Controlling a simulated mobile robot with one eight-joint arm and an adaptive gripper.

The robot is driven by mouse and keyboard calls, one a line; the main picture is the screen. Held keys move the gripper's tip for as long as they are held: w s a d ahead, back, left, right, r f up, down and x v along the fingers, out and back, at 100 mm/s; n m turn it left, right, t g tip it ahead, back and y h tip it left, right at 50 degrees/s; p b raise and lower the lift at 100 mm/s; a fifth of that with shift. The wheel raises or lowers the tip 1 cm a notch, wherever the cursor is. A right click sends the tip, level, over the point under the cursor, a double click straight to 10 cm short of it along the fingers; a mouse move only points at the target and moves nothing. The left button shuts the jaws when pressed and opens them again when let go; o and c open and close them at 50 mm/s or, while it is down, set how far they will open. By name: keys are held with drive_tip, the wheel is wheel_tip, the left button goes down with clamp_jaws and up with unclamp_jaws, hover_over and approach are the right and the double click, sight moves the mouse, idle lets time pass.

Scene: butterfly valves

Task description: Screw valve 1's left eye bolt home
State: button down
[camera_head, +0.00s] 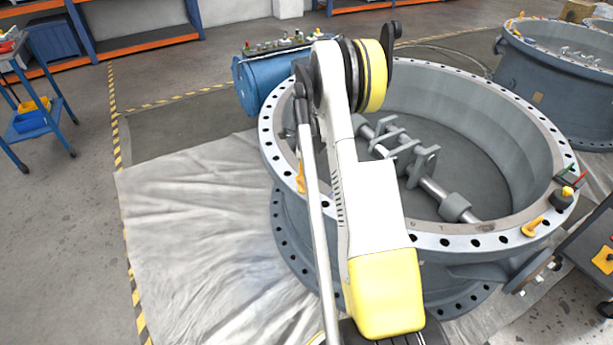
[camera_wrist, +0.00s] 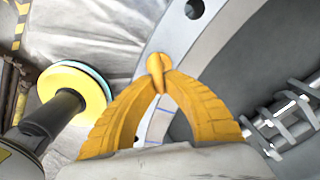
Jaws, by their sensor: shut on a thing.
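In the wrist view my gripper (camera_wrist: 158,76) has its two ribbed yellow fingers closed together at the tips on a small yellow-orange eye bolt (camera_wrist: 155,61). The bolt is at the pale flange rim of the valve (camera_wrist: 176,40); its shank and hole are hidden, so I cannot tell how deep it sits. In the head view the large grey valve (camera_head: 440,243) stands in the middle with a ring of bolt holes. A bit of orange shows at its left rim, partly behind my arm; I cannot tell whether it is bolt or finger.
A yellow eye bolt (camera_head: 533,227) lies on the front right rim. A shaft with brackets (camera_head: 432,186) crosses the valve's inside. A pale sheet (camera_head: 200,230) covers the floor at left.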

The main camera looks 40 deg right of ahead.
drive_tip(key=m, duration=0.3)
drive_tip(key=shift+s+a+m, duration=0.1)
drive_tip(key=shift+a+m, duration=0.05)
drive_tip(key=shift+m, duration=0.15)
drive_tip(key=shift+a+m, duration=0.15)
drive_tip(key=shift+m, duration=1.65)
drive_tip(key=c, duration=1.5)
unclamp_jaws()
drive_tip(key=shift+o, duration=0.2)
wheel_tip(320, 180, up, 12)
